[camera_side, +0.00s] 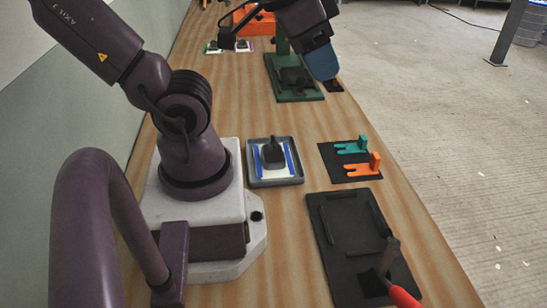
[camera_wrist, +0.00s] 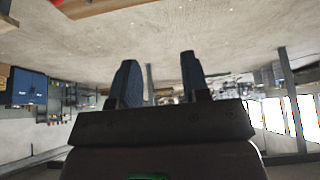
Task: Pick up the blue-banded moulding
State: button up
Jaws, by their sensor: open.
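The blue-banded moulding (camera_side: 286,158) is a white piece with blue strips along its sides and a dark upright grip on top. It lies in a grey tray (camera_side: 258,181) in the middle of the bench in the side view. My gripper (camera_side: 322,66), with blue fingers, is well beyond the tray, above the far right edge of the bench. In the wrist view my gripper (camera_wrist: 158,75) has its fingers apart with nothing between them. The moulding is not visible in the wrist view.
A green stand (camera_side: 312,95) stands near my gripper. A black pad (camera_side: 333,167) holds teal and orange forked pieces. A black board (camera_side: 348,230) with raised bars and a red-handled tool (camera_side: 402,297) lies at the front right. Two small banded pieces and an orange bin (camera_side: 262,27) are at the back.

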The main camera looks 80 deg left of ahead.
jog(key=o, duration=1.1)
jog(key=shift+f, duration=0.1)
jog(key=m+g+y, duration=1.1)
jog(key=m+y, duration=0.1)
jog(key=m, duration=0.1)
send_near(273, 148)
jog(key=w+f, duration=0.1)
jog(key=w, duration=0.1)
jog(key=shift+s+a+f+m+y, duration=0.1)
jog(key=shift+s+a+m+y, duration=0.15)
jog(key=shift+a, duration=0.4)
jog(key=x, duration=0.7)
jog(key=shift+f+x, duration=0.15)
jog(key=shift+x, duration=1.15)
jog(key=shift+f+x, duration=0.15)
jog(key=shift+x, duration=1.15)
